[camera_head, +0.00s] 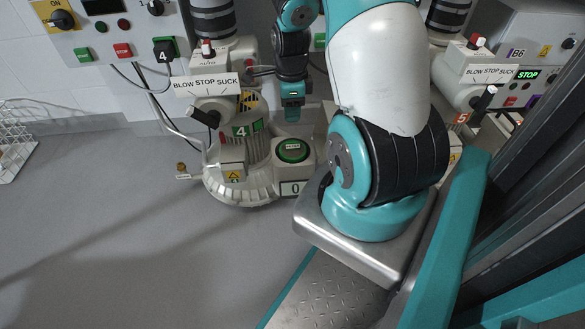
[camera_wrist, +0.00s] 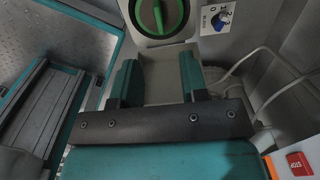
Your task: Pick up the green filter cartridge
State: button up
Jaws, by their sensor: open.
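My gripper (camera_head: 292,112) hangs above the cartridge in the head view. In the wrist view my gripper (camera_wrist: 158,75) is open, its two teal fingers apart with only grey housing surface seen between them. The fingers appear apart from the cartridge.
The blower 4 body (camera_head: 240,170) stands left of the cartridge, with a BLOW STOP SUCK lever sign (camera_head: 206,85) above. Cables (camera_head: 165,110) hang at its left. Another blower sign (camera_head: 490,73) is at right. The grey floor at left is clear; a wire basket (camera_head: 14,140) stands at far left.

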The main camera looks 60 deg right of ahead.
aim_at(293, 142)
notch_tip(293, 142, down, 7)
jog(key=b, duration=0.3)
jog(key=f+b, duration=0.4)
jog(key=f, duration=0.1)
jog(key=shift+s+f+b, duration=0.1)
jog(key=shift+s+b, duration=0.1)
jog(key=shift+b, duration=0.15)
jog(key=shift+c, duration=0.4)
grip_shut()
